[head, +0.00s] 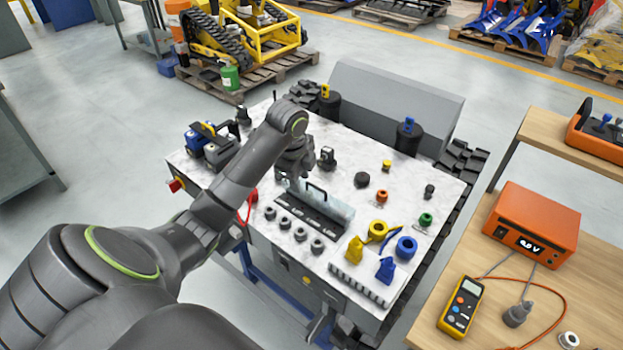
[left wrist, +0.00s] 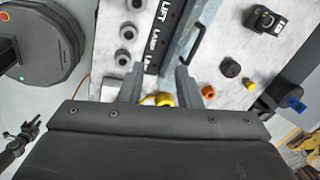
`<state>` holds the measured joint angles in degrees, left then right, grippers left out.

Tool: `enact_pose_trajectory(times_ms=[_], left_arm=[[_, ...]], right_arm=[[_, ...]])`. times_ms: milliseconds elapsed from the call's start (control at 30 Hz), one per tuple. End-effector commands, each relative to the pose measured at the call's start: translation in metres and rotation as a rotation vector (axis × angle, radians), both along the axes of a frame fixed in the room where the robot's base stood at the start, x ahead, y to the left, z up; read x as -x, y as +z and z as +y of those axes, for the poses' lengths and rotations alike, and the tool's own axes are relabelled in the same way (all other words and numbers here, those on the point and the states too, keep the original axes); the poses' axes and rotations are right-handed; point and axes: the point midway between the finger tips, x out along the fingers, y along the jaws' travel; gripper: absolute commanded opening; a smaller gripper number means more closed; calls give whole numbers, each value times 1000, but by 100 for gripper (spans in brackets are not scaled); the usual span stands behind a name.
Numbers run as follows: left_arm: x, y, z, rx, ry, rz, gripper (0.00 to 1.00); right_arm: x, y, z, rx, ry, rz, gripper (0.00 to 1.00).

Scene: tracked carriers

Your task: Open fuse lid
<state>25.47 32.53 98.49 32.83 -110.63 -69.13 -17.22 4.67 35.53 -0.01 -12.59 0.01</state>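The fuse lid is a clear panel (head: 335,208) with a black bar handle (head: 317,190), standing along the back of a dark labelled fuse strip (head: 308,212) on the marbled worktop. In the left wrist view the lid (left wrist: 181,45) and its handle (left wrist: 196,42) lie ahead of the fingertips. My left gripper (head: 286,182) is just left of the handle, above the lid's left end; its fingers (left wrist: 158,82) are apart with nothing held between them. I cannot tell whether they touch the lid. My right gripper (head: 335,328) seems to show as dark parts at the lower edge, its opening unclear.
Several dark round knobs (head: 285,223) line the strip's front. Yellow (head: 377,230) and blue (head: 406,247) rings and small coloured pieces stand to the right. An orange meter box (head: 530,228) is on a wooden bench.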

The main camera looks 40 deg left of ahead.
Motion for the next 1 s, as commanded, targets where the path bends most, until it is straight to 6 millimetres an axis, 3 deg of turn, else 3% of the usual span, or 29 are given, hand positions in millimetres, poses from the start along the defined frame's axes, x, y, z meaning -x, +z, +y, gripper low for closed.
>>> enact_pose_trajectory(times_ms=[33,200,300,400,667,1000], left_arm=[[-15,21,7,-8,-52,-3,31],[-39,68,20,-15,-199,3,31],[-45,81,24,-16,-243,3,31],[-47,83,25,-14,-260,6,31],[-54,47,23,-10,-260,8,31],[-68,-27,21,-11,-259,9,31]], right_arm=[[0,0,0,0,0,0,36],[-1,0,0,0,0,-1,36],[-1,0,0,0,0,-1,36],[-1,0,0,0,0,-1,36],[-1,5,1,-1,0,-1,36],[-1,17,2,-3,-1,-1,36]])
